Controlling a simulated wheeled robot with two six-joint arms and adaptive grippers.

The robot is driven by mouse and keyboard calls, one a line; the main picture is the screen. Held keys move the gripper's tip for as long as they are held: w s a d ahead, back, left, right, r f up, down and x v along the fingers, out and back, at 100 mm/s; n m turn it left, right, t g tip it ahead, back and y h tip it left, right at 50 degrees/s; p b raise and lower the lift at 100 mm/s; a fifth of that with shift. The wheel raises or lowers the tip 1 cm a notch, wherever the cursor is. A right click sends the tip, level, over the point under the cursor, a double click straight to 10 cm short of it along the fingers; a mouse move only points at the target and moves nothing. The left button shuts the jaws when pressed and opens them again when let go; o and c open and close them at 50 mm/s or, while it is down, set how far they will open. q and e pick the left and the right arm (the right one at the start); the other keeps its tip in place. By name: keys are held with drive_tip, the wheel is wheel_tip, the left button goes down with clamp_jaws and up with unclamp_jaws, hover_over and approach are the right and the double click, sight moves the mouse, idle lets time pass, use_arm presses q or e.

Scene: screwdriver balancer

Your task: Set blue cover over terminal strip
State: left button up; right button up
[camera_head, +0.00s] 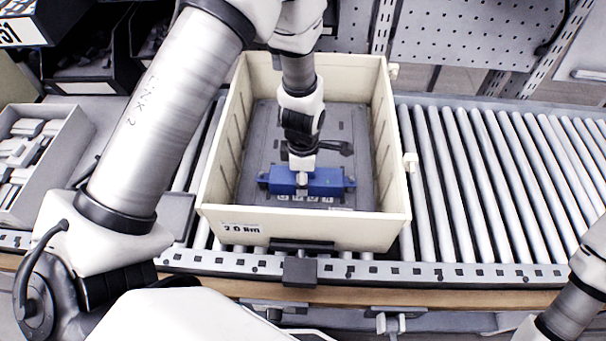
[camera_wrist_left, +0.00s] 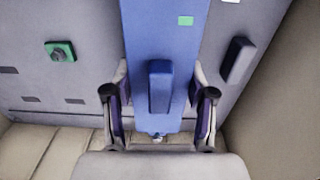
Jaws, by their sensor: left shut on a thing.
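The blue cover (camera_head: 325,181) is a long blue block lying crosswise inside the cream crate (camera_head: 310,232), over a dark grey panel (camera_head: 345,125). My left gripper (camera_head: 302,178) comes down from above and is shut on the middle of the cover. In the left wrist view the two fingers stand on either side of the blue cover (camera_wrist_left: 160,40), which has a raised blue grip and a small green patch. A row of small light squares shows along the cover's near edge. The terminal strip is not clearly visible; I cannot tell whether the cover rests on it. My right gripper is out of view.
The crate's walls surround the panel closely. A roller conveyor (camera_head: 500,170) runs to the right with free rollers. A grey bin (camera_head: 40,160) of light parts stands at left. In the wrist view, a green-based knob (camera_wrist_left: 60,52) and a dark block (camera_wrist_left: 238,60) flank the cover.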

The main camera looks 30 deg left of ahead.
use_arm(q)
drive_tip(key=shift+w+p, duration=0.15)
drive_tip(key=shift+p, duration=0.2)
idle(0.3)
drive_tip(key=o, duration=1.4)
drive_tip(key=shift+r, duration=0.1)
drive_tip(key=r, duration=1.2)
drive_tip(key=shift+s, duration=0.2)
